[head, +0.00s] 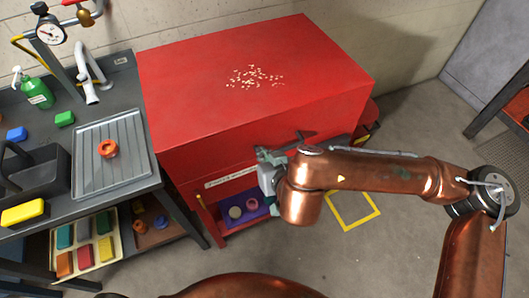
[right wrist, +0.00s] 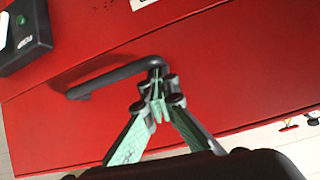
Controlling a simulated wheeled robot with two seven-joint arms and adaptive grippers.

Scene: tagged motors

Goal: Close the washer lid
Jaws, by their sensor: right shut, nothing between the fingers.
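The red washer (head: 185,150) stands in the middle of the head view. Its broad red lid (head: 200,70) spans the top, with a patch of pale flecks on it. I cannot tell whether a gap lies under the lid's front edge. A dark bar handle (head: 297,137) sits on the red front; it also shows in the right wrist view (right wrist: 105,78). My right gripper (head: 266,157) is shut and empty in front of the washer. In the right wrist view its fingertips (right wrist: 158,88) overlap the handle's right end; contact is unclear. My left gripper is not in view.
A dark sink bench (head: 100,72) with a grey drain tray (head: 85,155) stands at left. A purple tray (head: 262,210) holds small parts below the washer's front. A yellow floor square (head: 352,222) lies at right. Open floor lies right of the washer.

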